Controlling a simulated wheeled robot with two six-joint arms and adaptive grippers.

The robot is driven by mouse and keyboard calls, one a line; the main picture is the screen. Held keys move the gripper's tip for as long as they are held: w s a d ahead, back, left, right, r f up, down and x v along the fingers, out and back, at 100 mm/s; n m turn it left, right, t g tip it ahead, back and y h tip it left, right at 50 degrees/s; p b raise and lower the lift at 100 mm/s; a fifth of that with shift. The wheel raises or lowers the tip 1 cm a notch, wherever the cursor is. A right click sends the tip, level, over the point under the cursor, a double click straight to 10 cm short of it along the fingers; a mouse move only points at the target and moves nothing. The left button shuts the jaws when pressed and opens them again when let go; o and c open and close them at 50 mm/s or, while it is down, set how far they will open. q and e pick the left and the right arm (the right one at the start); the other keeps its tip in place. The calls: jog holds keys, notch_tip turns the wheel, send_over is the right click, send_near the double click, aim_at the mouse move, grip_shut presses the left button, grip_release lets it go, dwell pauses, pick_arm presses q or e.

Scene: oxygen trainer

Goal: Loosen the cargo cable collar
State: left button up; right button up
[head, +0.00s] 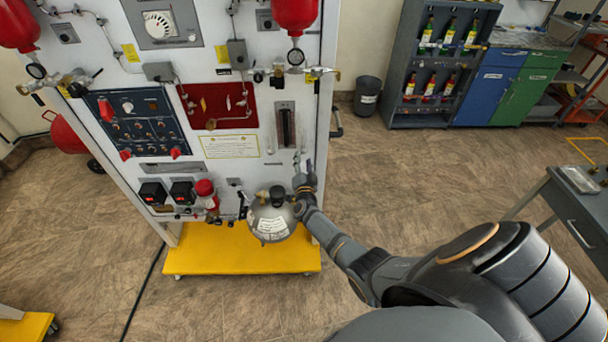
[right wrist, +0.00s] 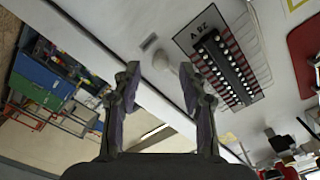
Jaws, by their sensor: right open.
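My right gripper (head: 303,168) is in front of the lower right part of the white trainer panel (head: 249,90), above the grey round vessel (head: 271,222). In the right wrist view my right gripper (right wrist: 158,88) is open, its two fingers apart with nothing held between them. A small pale rounded fitting (right wrist: 160,61) on the panel shows beyond the fingertips, apart from them. I cannot tell whether this is the cargo cable collar; no collar is clearly recognisable in either view. My left gripper is not in view.
The trainer stands over a yellow base (head: 240,252). A grey table (head: 570,205) is at the right. A bin (head: 367,95) stands behind. Open floor lies between the trainer and table.

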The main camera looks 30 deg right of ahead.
jog(key=v, duration=0.9)
jog(key=shift+s, duration=0.35)
jog(key=shift+a, duration=0.15)
jog(key=s+a+f+n+g+y, duration=0.2)
jog(key=s+a+f+n+y, duration=0.15)
jog(key=s+f, duration=0.45)
jog(key=s+a+f+n+g+y+b, duration=0.15)
jog(key=s+f+n, duration=0.25)
jog(key=f, duration=0.8)
jog(key=s+a+f+n+g+y, duration=0.2)
jog(key=s+a+f+n+y, duration=0.15)
jog(key=s+f, duration=0.45)
jog(key=s+f+n+g, duration=0.2)
jog(key=s+f+g, duration=0.2)
jog(key=s, duration=0.9)
jog(key=s+d+f+n+g, duration=0.1)
jog(key=s+f+g, duration=0.3)
jog(key=s+f, duration=0.5)
jog(key=s+n, duration=0.1)
jog(key=s, duration=0.3)
jog(key=shift+s+d+n, duration=0.2)
jog(key=shift+d+n, duration=0.1)
jog(key=shift+g, duration=0.25)
